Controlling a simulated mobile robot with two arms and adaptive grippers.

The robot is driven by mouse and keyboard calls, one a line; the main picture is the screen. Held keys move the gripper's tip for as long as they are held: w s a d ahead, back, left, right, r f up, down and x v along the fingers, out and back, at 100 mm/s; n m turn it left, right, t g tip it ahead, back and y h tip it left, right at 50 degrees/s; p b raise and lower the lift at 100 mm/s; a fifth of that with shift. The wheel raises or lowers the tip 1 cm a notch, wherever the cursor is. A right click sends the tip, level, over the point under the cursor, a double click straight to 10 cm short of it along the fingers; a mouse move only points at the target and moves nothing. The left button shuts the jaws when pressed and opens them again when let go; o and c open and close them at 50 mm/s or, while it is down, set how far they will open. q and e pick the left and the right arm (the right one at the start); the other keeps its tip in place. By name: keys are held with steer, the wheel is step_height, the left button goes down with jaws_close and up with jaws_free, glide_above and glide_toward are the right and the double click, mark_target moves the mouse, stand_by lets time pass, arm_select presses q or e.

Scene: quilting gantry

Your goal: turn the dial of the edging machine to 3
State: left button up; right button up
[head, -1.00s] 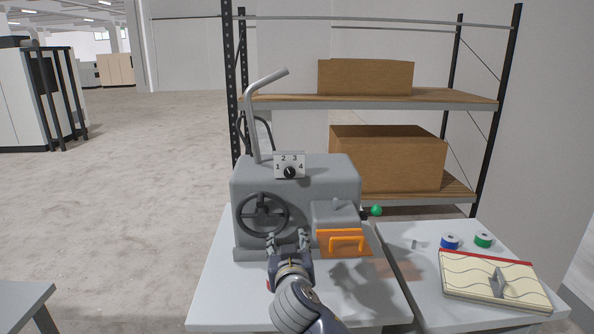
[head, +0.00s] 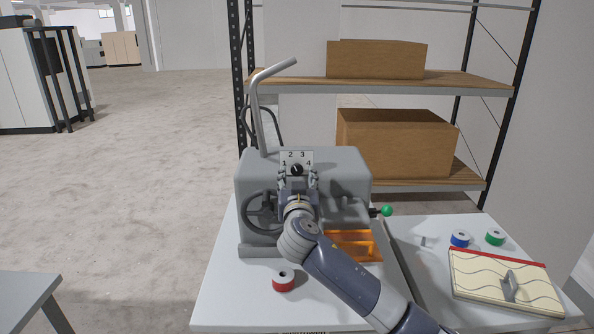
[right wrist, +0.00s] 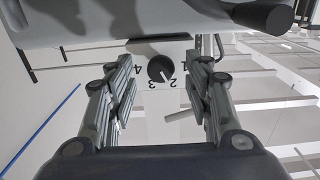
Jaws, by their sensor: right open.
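The grey edging machine (head: 345,175) stands on a table. Its black dial (head: 297,169) sits on a small white plate marked 1 to 4 at the top front. In the right wrist view the dial (right wrist: 161,69) lies between my fingers and beyond their tips, and its white mark appears to point toward the 2. My right gripper (head: 298,179) is open and empty just in front of and below the dial. Its two fingers (right wrist: 160,72) stand to either side, apart from the dial. My left gripper is not in view.
The machine has a handwheel (head: 261,212), partly hidden by my arm, an orange guard (head: 358,247) and a green-knobbed lever (head: 386,211). A red spool (head: 284,280) lies in front. Blue and green spools and a cream quilted board (head: 490,283) lie on the right table.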

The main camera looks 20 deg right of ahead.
steer(key=shift+w+d+r, duration=0.15)
steer(key=shift+w+r, duration=0.05)
steer(key=shift+w, duration=0.6)
steer(key=shift+w+d+f, duration=0.1)
steer(key=shift+w, duration=0.1)
steer(key=shift+c, duration=1)
steer(key=c, duration=0.8)
steer(key=shift+f, duration=0.15)
steer(key=shift+c, duration=0.2)
steer(key=m+b, duration=0.3)
steer(key=b, duration=0.2)
steer(key=m+b, duration=0.2)
steer(key=b, duration=0.3)
steer(key=shift+f+m, duration=0.2)
steer(key=shift+m, duration=0.2)
steer(key=shift+r+m+b, duration=0.2)
steer(key=shift+m+b, duration=0.9)
arm_select(q)
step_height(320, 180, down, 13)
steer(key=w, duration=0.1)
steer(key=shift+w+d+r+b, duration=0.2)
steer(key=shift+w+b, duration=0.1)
steer(key=shift+b, duration=0.1)
arm_select(e)
steer(key=shift+r+m, duration=0.1)
steer(key=shift+m, duration=0.7)
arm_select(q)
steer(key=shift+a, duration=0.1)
